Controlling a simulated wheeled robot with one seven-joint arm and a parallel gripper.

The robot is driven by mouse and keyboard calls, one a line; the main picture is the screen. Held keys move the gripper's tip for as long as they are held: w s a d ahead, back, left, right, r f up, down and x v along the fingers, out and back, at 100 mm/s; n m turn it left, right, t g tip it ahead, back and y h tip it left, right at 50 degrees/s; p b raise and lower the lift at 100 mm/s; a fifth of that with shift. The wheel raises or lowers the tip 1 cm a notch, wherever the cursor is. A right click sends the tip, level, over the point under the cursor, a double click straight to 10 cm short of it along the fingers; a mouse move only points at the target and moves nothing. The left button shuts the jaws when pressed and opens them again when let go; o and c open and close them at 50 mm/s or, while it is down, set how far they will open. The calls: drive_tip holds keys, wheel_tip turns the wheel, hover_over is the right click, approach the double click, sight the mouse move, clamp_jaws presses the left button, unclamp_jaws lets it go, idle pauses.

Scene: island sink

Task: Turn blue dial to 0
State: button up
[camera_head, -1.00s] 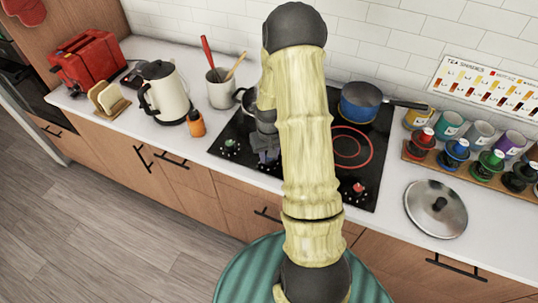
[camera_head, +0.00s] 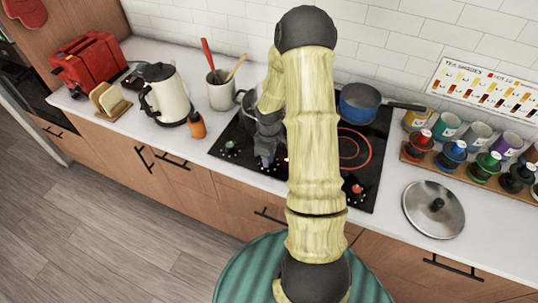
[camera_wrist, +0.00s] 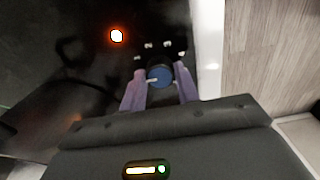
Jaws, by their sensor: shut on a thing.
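The blue dial (camera_wrist: 158,76) shows in the wrist view as a round blue knob with a white pointer mark toward the left of the picture. My gripper (camera_wrist: 161,80) has its two purple fingers on either side of the dial and is shut on it. In the head view, my gripper (camera_head: 267,158) is low at the front edge of the black cooktop (camera_head: 376,165), and the dial is hidden by my gripper and arm.
A green-marked dial (camera_head: 230,147) and a red dial (camera_head: 357,190) sit on the same cooktop edge. A blue pan (camera_head: 360,101) stands at the back right. A lit orange-red spot (camera_wrist: 117,35) glows near the dial. A metal lid (camera_head: 433,208) lies on the right counter.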

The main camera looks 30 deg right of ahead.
drive_tip(key=shift+w+n, duration=0.15)
drive_tip(key=shift+n, duration=0.15)
drive_tip(key=o, duration=1)
wheel_tip(320, 180, up, 17)
drive_tip(key=shift+r+b, duration=0.2)
drive_tip(key=shift+b, duration=0.55)
drive_tip(key=shift+a, duration=0.1)
